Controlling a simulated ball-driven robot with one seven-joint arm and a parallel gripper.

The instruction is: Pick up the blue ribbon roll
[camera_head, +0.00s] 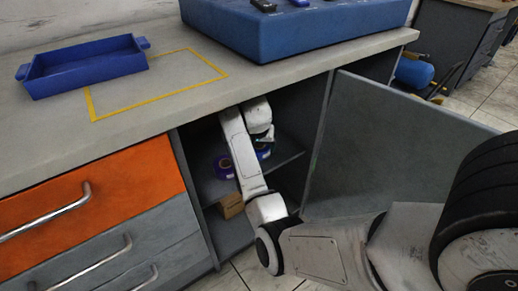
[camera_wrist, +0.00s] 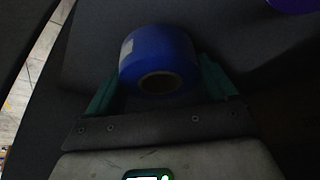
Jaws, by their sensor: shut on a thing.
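The blue ribbon roll (camera_wrist: 158,48) is in the wrist view, with a pale label on its left side and a dark round core opening facing the camera. My gripper (camera_wrist: 159,76) has its teal fingers on both sides of the roll and is shut on it. In the head view, my arm reaches into the open cabinet, and a blue roll (camera_head: 264,153) shows partly behind my wrist near the shelf. My fingers are mostly hidden there. I cannot tell whether the held roll still touches the shelf.
A purple-blue roll (camera_head: 223,168) stands left of my arm on the shelf (camera_head: 285,160). A cardboard box (camera_head: 231,205) is below. The open cabinet door (camera_head: 385,150) stands to the right. A blue tray (camera_head: 85,70) and a yellow outline (camera_head: 155,105) are on the countertop.

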